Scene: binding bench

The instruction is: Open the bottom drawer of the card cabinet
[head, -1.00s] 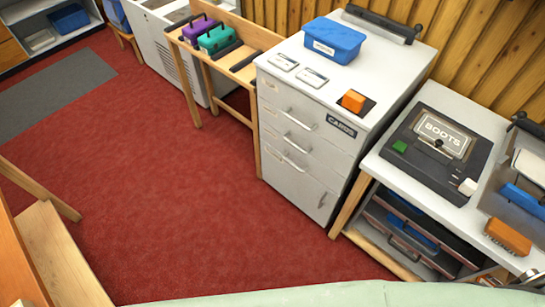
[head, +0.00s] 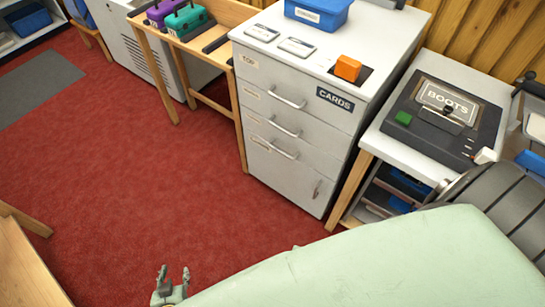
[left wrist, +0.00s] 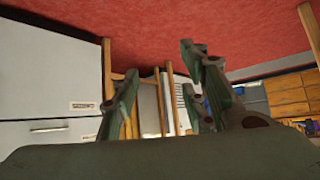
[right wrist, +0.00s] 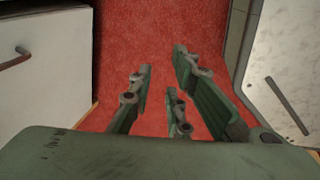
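The white card cabinet (head: 335,128) stands right of centre in the head view with a "CARDS" label. Its front has stacked drawers with bar handles, all shut. The lowest bar handle (head: 283,148) sits on the large bottom front (head: 278,178), which also bears a small upright handle (head: 317,188). My left gripper (head: 174,274) is low in the head view, open and empty, apart from the cabinet. The left wrist view shows its spread fingers (left wrist: 158,75), with a white labelled front (left wrist: 45,90) at left. My right gripper (right wrist: 162,72) is open and empty over red floor.
A wooden table (head: 220,62) with purple and teal boxes stands left of the cabinet. A bench (head: 385,150) with a "BOOTS" device (head: 440,115) stands at right. A blue box (head: 318,14) and an orange block (head: 347,68) lie on the cabinet. Red carpet before it is clear.

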